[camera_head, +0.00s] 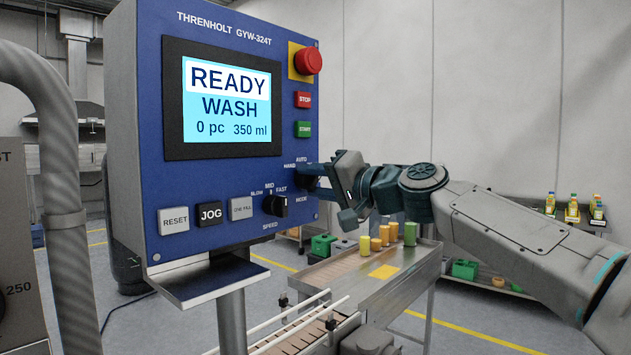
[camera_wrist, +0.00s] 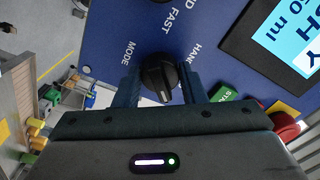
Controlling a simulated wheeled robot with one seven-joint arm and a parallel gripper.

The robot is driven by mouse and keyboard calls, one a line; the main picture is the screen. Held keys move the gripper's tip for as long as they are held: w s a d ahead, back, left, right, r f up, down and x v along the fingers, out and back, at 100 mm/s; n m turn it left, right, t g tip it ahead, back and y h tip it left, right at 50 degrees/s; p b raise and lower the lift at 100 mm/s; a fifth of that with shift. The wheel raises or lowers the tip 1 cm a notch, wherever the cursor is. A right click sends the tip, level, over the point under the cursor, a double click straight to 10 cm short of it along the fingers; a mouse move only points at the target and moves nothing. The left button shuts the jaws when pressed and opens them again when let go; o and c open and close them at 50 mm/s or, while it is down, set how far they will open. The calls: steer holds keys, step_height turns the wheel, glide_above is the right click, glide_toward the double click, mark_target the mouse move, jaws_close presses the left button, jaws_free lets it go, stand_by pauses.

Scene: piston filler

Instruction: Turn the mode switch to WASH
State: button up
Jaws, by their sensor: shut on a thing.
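The mode switch (camera_wrist: 158,72) is a black round knob on the blue control panel, between MODE and a partly hidden HAND label. Its white mark points down in the wrist view, which is towards the panel's right side. My gripper (camera_wrist: 160,80) has one finger on each side of the knob and is shut on it. In the head view my gripper (camera_head: 313,182) is at the panel's right edge and hides most of the switch. No WASH label beside the knob is visible. The screen (camera_head: 226,101) reads READY, WASH, 0 pc, 350 ml.
Above the switch are a red emergency button (camera_head: 308,60), a red STOP button (camera_head: 304,100) and a green START button (camera_head: 304,129). The speed knob (camera_head: 276,205) is to the lower left. A conveyor table (camera_head: 385,290) with yellow and green pieces stands below my arm.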

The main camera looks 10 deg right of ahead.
stand_by(0.3)
steer(key=o, duration=1)
steer(key=b+v, duration=0.1)
steer(key=v, duration=1.3)
